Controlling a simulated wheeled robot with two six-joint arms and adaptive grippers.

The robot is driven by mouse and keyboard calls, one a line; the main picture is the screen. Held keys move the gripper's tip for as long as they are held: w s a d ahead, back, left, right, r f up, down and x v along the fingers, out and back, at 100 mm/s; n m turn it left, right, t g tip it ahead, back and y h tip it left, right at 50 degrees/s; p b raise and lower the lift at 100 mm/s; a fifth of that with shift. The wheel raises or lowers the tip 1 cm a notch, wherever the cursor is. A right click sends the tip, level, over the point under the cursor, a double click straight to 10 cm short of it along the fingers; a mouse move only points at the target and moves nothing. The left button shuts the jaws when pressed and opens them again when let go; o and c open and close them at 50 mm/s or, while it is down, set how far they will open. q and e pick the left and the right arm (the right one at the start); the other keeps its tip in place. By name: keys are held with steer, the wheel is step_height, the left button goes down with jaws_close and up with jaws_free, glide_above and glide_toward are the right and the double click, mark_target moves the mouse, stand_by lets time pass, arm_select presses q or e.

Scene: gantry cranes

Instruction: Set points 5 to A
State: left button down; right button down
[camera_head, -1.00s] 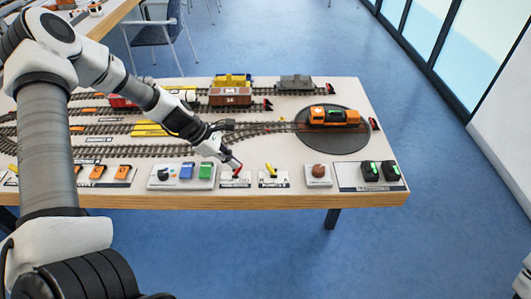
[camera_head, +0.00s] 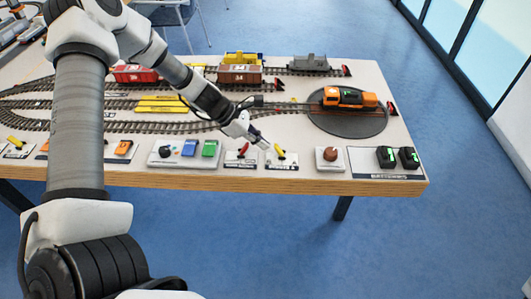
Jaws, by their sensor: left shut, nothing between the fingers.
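A points lever with a red handle (camera_head: 243,150) stands on a small white plate (camera_head: 232,160), its handle leaning up to the right. A yellow-handled lever (camera_head: 280,152) stands on the plate to its right, its handle leaning up to the left. The plate lettering is too small to read, so I cannot tell which lever is points 5. My left gripper (camera_head: 264,145) is shut and empty, its tips between the two levers and close to the yellow handle; I cannot tell whether they touch. My right gripper is out of view.
A control box with a black knob (camera_head: 165,152) and blue and green buttons is left of the levers. A box with a brown knob (camera_head: 330,154) and a tray of batteries (camera_head: 365,172) are right. An orange locomotive (camera_head: 350,97) sits on the turntable (camera_head: 345,124) behind.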

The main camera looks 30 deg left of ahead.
arm_select(q)
steer(key=shift+x, duration=0.85)
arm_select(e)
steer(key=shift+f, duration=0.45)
arm_select(q)
steer(key=shift+r, duration=0.15)
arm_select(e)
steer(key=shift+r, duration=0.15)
